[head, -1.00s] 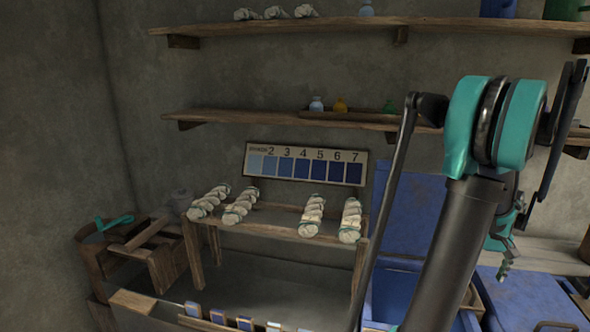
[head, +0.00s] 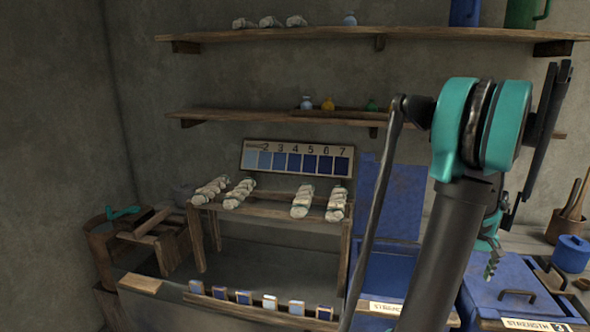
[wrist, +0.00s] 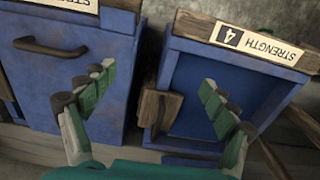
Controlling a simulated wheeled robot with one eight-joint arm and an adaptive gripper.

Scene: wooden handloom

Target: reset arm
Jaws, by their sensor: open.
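My gripper shows in the wrist view (wrist: 150,108) with its two green fingers spread wide apart and nothing between them. In the head view my arm rises at the right, folded at the teal joint, and part of my gripper (head: 491,252) shows behind it at the right. In the wrist view the fingers are over blue vats: a closed one (wrist: 60,75) with a dark handle at the left, and one labelled "STRENGTH 4" (wrist: 255,45) at the right. I cannot tell whether the fingertips touch them.
Twisted pale yarn skeins (head: 303,201) lie on a wooden rack (head: 265,208). A blue shade chart (head: 297,159) stands behind it. Two wall shelves (head: 330,34) hold jars and skeins. A closed blue vat (head: 512,287) is at lower right. A blue pot (head: 571,254) stands beyond it.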

